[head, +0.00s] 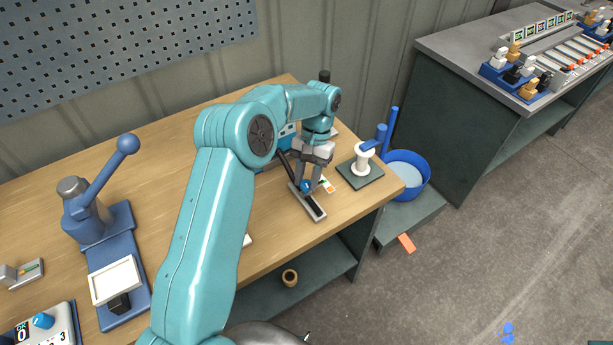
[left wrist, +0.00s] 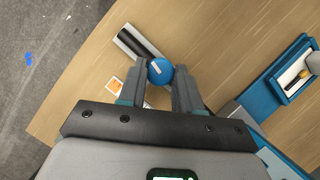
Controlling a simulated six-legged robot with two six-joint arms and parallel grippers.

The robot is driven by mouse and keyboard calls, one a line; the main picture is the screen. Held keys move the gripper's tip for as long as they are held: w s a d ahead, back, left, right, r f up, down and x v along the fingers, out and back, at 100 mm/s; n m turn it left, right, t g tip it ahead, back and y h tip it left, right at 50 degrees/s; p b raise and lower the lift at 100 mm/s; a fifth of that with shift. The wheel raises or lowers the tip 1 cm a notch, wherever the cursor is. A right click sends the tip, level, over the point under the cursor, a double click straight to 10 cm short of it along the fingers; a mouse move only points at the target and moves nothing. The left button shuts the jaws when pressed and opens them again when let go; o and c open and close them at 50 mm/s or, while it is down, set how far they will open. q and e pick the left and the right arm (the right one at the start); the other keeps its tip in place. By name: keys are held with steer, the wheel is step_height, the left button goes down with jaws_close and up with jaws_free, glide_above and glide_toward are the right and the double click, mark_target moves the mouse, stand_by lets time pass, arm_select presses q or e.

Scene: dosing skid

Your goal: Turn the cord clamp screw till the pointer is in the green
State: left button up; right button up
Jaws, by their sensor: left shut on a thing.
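The cord clamp (head: 313,205) is a narrow grey block with a black strip, near the right end of the wooden bench. It also shows in the left wrist view (left wrist: 128,43). Its blue screw knob (left wrist: 160,71), with a pale mark on top, sits between my left fingers; in the head view the knob (head: 305,186) is partly covered. My left gripper (left wrist: 161,78) is shut on the knob from above. A small white scale plate with orange and green (head: 327,186) lies beside the clamp; its orange part (left wrist: 114,86) shows in the wrist view. I cannot make out the pointer. My right gripper is not in view.
A white spool on a dark plate (head: 371,176) stands right of the clamp, close to the bench edge. A blue unit (left wrist: 288,75) is close by in the wrist view. A blue lever press (head: 95,215) stands at left. A blue bucket (head: 418,180) stands beyond the bench.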

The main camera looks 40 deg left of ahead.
arm_select(q)
steer(key=shift+r+m+y, duration=0.1)
steer(key=shift+m+y, duration=0.3)
steer(key=shift+m, duration=0.6)
steer(key=shift+w, duration=0.1)
steer(key=o, duration=1)
steer(key=shift+o, duration=0.2)
